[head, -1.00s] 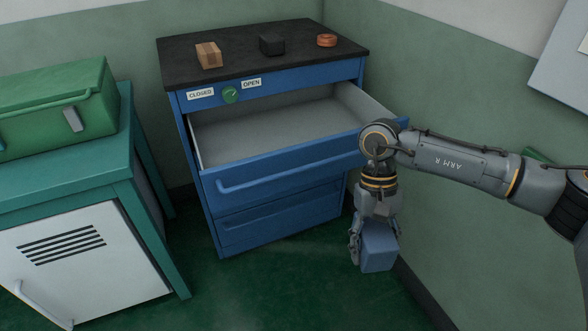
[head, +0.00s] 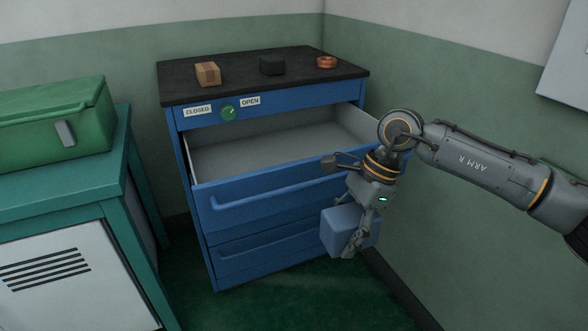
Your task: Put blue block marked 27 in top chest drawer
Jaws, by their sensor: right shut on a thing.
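A blue block (head: 341,229) is held in my right gripper (head: 356,235), which is shut on it. No number shows on the block's visible faces. The gripper and block hang in front of the right part of the blue chest (head: 183,150), lower than the rim of the open drawer. The top drawer (head: 230,157) is pulled out, and its visible grey inside is empty. Part of its right side is hidden behind my right arm. My left gripper is not in view.
On the chest's black top (head: 240,73) are a brown box (head: 207,74), a black block (head: 272,65) and a copper-coloured coil (head: 326,62). A green case (head: 55,120) rests on a teal bench (head: 50,187) at left. A wall stands close at right.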

